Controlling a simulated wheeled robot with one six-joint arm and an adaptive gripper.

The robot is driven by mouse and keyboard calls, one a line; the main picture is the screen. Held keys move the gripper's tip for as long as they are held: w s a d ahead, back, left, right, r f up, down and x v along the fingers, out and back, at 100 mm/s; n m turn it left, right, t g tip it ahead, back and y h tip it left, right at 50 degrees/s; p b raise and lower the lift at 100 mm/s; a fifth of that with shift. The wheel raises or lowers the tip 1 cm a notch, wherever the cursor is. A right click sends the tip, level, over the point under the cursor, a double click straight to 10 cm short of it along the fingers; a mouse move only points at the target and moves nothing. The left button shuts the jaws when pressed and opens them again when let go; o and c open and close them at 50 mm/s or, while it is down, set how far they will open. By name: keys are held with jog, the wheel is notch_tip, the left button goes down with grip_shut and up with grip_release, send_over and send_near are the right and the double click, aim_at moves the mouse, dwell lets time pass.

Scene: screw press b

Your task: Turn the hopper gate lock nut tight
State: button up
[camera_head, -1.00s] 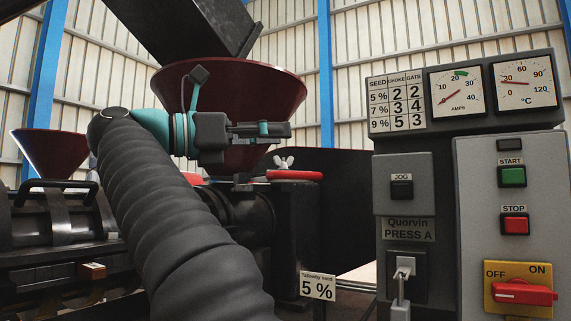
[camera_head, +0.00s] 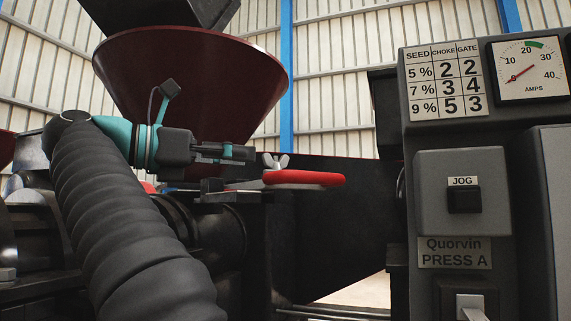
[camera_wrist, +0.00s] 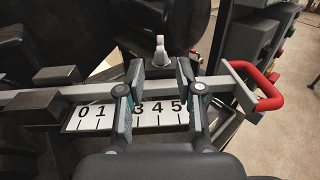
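The hopper gate lock nut is a pale metal wing nut (camera_head: 276,161), next to the red handle (camera_head: 304,178) under the right side of the dark red hopper (camera_head: 195,75). In the wrist view the wing nut (camera_wrist: 160,47) stands upright, beyond and between my fingertips. My gripper (camera_wrist: 159,72) is open with nothing between its fingers. In the head view my gripper (camera_head: 240,152) is left of the wing nut, pointing right. The gate bar (camera_wrist: 222,84) runs across the wrist view to the red handle (camera_wrist: 268,90). Whether the nut is tight cannot be seen.
The control panel (camera_head: 455,200) with a JOG button (camera_head: 464,199) stands at the right. A seed table (camera_head: 445,82) is above it. Dark press parts lie below and left.

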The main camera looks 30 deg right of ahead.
aim_at(289, 161)
jog(key=d, duration=1)
jog(key=shift+s+d, duration=0.1)
jog(key=shift+s, duration=0.15)
grip_shut()
